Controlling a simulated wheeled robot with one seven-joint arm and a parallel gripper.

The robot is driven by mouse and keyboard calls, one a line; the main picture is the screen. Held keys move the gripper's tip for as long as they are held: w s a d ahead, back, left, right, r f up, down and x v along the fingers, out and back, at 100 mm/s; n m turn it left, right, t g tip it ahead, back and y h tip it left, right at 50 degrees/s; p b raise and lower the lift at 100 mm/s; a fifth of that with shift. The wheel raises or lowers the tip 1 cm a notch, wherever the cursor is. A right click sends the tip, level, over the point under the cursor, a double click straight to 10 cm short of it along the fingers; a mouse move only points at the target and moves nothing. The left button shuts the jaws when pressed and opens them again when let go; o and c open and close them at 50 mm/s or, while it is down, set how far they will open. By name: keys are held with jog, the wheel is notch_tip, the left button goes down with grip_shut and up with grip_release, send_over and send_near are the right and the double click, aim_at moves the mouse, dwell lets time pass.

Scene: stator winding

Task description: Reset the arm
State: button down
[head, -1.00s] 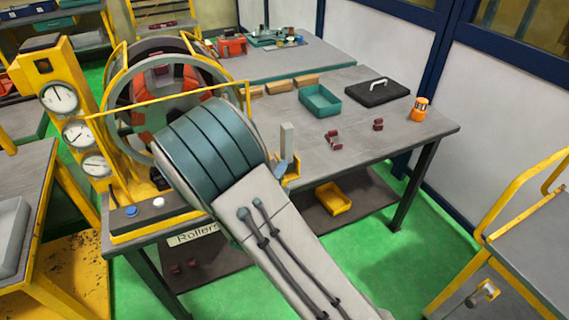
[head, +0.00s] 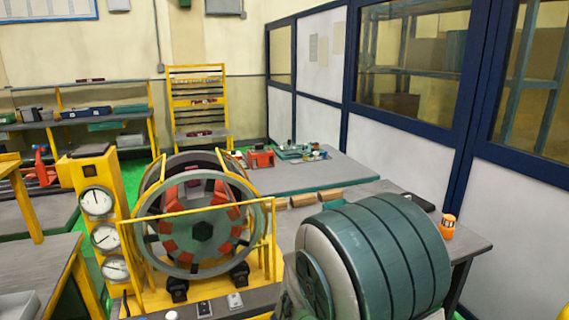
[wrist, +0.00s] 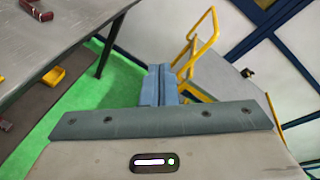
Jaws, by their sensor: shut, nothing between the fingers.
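My gripper (wrist: 160,84) shows in the wrist view as two blue-grey fingers side by side, shut with nothing between them. It is over the green floor, clear of the grey workbench (wrist: 85,25) at the left. In the head view, my arm's large teal joint fills the lower right and hides part of the bench; the gripper itself is out of that view. The stator (head: 200,215), a grey ring with orange segments inside, stands in its yellow frame left of my arm.
A yellow-railed cart (wrist: 205,42) stands beyond the fingers. A dark red part (wrist: 36,10) lies on the bench, with a yellow bin (wrist: 53,77) below. Gauges (head: 105,236) stand left of the stator. An orange container (head: 447,227) sits right of my arm. Green floor lies open beneath the gripper.

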jog(key=s+d+r+m+g+y, duration=0.1)
jog(key=s+d+m+g+y, duration=0.15)
jog(key=s+m, duration=0.45)
jog(key=s+d+m+g+y, duration=0.1)
jog(key=s+m+g+y, duration=0.35)
jog(key=m, duration=0.55)
jog(key=s+a+r+m+t+y, duration=0.4)
jog(key=s+a+r+m+y, duration=0.1)
jog(key=m, duration=0.8)
jog(key=shift+a+r+m+y, duration=0.25)
jog(key=shift+a+y, duration=0.45)
jog(key=shift+a, duration=0.7)
jog(key=shift+s+f, duration=0.1)
